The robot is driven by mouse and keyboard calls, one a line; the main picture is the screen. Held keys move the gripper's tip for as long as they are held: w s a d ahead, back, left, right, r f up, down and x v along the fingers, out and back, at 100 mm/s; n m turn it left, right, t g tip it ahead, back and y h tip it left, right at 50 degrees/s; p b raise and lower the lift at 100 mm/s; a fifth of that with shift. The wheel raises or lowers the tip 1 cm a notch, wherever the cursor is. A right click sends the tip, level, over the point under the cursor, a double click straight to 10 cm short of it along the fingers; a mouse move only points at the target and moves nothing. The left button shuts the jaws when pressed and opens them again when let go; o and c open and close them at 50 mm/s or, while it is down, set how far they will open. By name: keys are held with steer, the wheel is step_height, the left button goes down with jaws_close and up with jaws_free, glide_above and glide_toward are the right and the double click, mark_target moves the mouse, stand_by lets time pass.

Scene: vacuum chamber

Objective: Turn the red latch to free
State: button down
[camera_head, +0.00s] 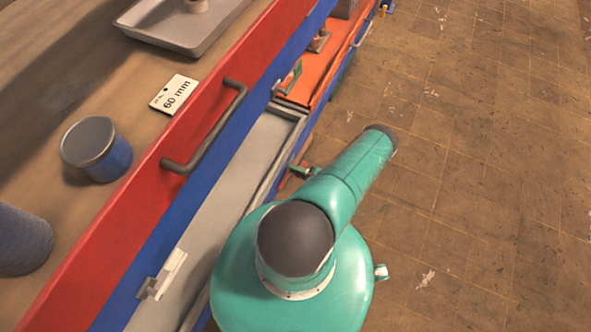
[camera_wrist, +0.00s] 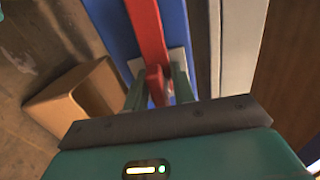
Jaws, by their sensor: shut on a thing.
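The red latch (camera_wrist: 149,35) shows in the wrist view as a long red bar over a blue panel (camera_wrist: 110,25), with a pale plate (camera_wrist: 178,62) behind it. The bar runs from the top edge down to a red block between my fingers. My gripper (camera_wrist: 158,88) has its two green fingers on either side of this block and is shut on it. Part of the latch's lower end is hidden by the fingers and the gripper body. In the head view I cannot make out the latch, and my arm blocks part of the cabinet side.
In the head view a red drawer front with a dark handle (camera_head: 205,130) runs along the bench. A blue-sided can (camera_head: 113,160), a 60 mm card (camera_head: 174,93) and a grey tray (camera_head: 168,35) rest on top. A brown box (camera_wrist: 60,108) stands left of my gripper. Tiled floor at right is clear.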

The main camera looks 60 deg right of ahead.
steer(key=shift+n, duration=0.4)
steer(key=c, duration=1.4)
jaws_free()
steer(key=s, duration=1.3)
steer(key=shift+s+d, duration=0.2)
steer(key=shift+s, duration=0.2)
steer(key=shift+s, duration=0.1)
